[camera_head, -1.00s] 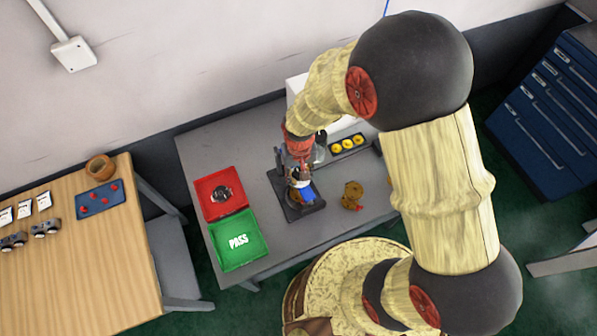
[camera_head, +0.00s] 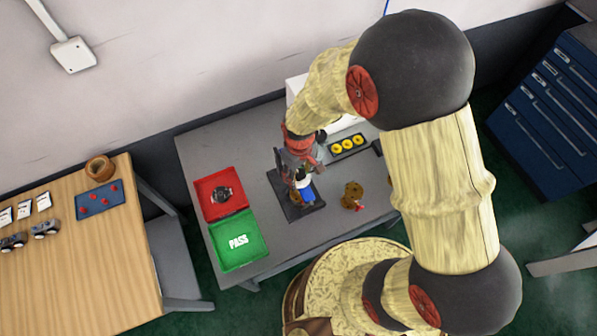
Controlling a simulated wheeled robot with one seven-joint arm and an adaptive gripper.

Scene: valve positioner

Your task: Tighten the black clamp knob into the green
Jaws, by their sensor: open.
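My gripper (camera_head: 300,176) is open and points down over a dark fixture plate (camera_head: 293,212) on the grey bench. A small device with a blue part (camera_head: 307,194) and a whitish top stands on the plate, right under the fingers. I cannot make out the black clamp knob; the gripper covers much of the device. I cannot tell whether the fingers touch the device. No green band or mark shows on the device at this size.
A green PASS tray (camera_head: 264,246) and a red tray (camera_head: 238,207) holding a dark round part lie left of the fixture. A brown part (camera_head: 352,195) lies to its right. A dark holder (camera_head: 331,155) with yellow round pieces sits behind.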

